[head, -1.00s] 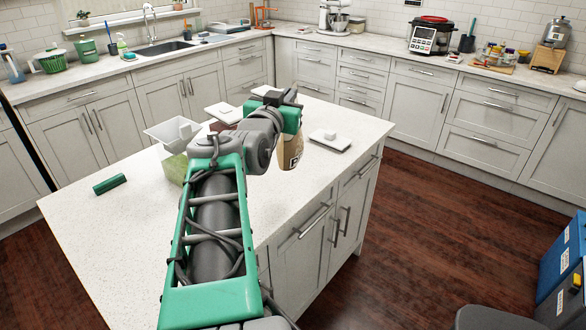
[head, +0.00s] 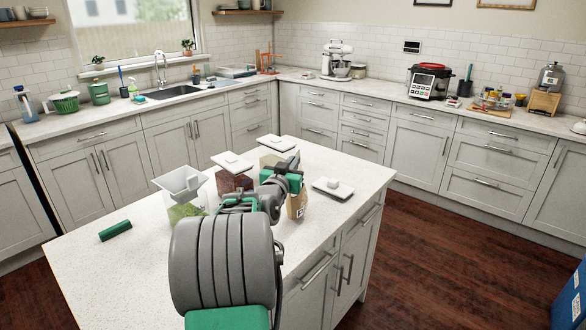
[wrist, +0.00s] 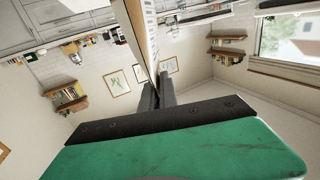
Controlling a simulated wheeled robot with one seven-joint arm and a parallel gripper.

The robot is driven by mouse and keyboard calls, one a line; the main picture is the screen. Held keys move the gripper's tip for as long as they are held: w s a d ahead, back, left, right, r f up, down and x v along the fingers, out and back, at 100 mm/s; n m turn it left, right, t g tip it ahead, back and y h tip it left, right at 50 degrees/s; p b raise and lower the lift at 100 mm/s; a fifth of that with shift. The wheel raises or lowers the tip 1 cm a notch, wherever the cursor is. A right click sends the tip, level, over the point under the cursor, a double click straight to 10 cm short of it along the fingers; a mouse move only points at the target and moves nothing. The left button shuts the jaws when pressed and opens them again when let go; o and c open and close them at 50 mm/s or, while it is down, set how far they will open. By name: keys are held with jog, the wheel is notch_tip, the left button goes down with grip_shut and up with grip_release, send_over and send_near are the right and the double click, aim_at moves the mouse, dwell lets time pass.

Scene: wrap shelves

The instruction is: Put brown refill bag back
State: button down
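The brown refill bag (head: 297,204) is a tan pouch with a dark label at the right front of the island counter, partly hidden by my gripper. My gripper (head: 283,183) is at its upper part. In the wrist view the two dark fingers (wrist: 157,93) are close together with the bag's pale edge (wrist: 142,38) between them, so they appear shut on it. I cannot tell whether the bag's base touches the counter.
A loose white lid (head: 334,188) lies right. A green cylinder (head: 115,231) lies left. The front-left counter is clear.

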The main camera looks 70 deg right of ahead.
jog(key=shift+f, duration=1.25)
jog(key=c, duration=1.6)
grip_release()
jog(key=shift+c, duration=0.2)
jog(key=shift+a, duration=0.1)
jog(key=shift+r, duration=0.1)
jog(key=shift+r, duration=0.2)
jog(key=s+a+b, duration=0.1)
jog(key=a+b, duration=0.1)
jog(key=a, duration=1)
jog(key=shift+f+b, duration=0.15)
jog(key=shift+b, duration=0.15)
